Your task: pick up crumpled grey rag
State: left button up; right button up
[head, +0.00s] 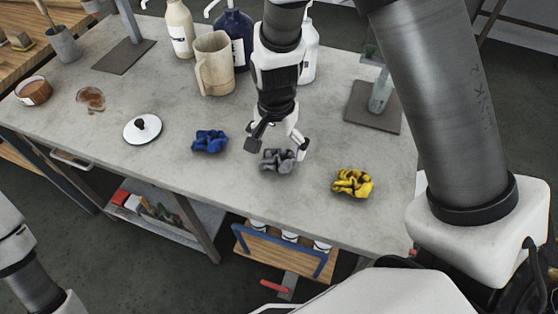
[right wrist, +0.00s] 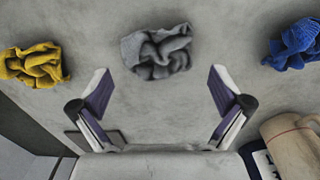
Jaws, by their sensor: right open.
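The crumpled grey rag (head: 278,160) lies on the grey worktop in the head view, between a blue rag and a yellow rag. In the right wrist view the grey rag (right wrist: 157,52) lies beyond the fingertips, roughly centred between them. My right gripper (head: 279,146) is open and empty above the grey rag, and its fingers partly cover the rag in the head view. In the right wrist view the two fingers of my right gripper (right wrist: 160,85) stand wide apart. My left gripper does not show; only part of my left arm is at the lower left of the head view.
The blue rag (head: 210,141) lies left of the grey one, the yellow rag (head: 352,183) right, near the worktop's front edge. A beige jug (head: 214,64) and bottles stand behind. A white lid (head: 142,128) lies further left. The worktop (head: 190,180) is bare between the rags.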

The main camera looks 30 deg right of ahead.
aim_at(279, 155)
notch_tip(279, 155, down, 4)
jog(key=shift+d+r, duration=0.1)
jog(key=shift+d, duration=0.05)
jog(key=shift+s+r, duration=0.1)
jog(key=c, duration=0.6)
jog(key=shift+o, duration=0.2)
